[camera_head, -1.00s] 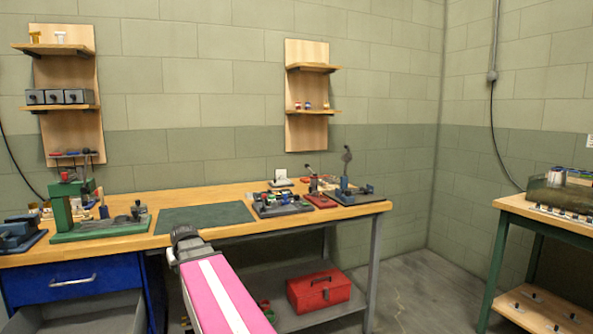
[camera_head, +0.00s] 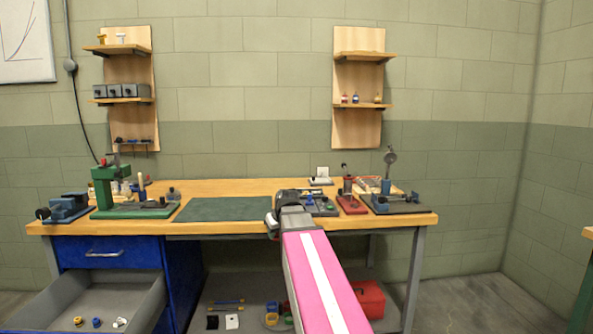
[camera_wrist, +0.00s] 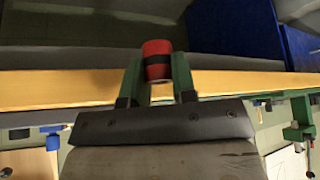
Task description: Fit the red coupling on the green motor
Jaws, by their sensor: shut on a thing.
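The red coupling, a short red cylinder with a black band (camera_wrist: 157,62), is between the two green fingers of my gripper (camera_wrist: 157,80) in the wrist view. My gripper is shut on it. In the head view my pink arm reaches toward the bench's front edge, and its dark wrist end (camera_head: 290,198) hides part of the dark tray (camera_head: 325,211). The coupling cannot be made out there. Small blue and green parts sit on that tray, but I cannot tell which is the green motor.
The wooden bench (camera_head: 240,187) carries a green mat (camera_head: 222,209), a green press (camera_head: 104,190) at left, a red fixture (camera_head: 350,204) and a dark-based gauge stand (camera_head: 395,204) at right. An open drawer (camera_head: 85,304) juts out at lower left. A red toolbox (camera_head: 369,300) sits below.

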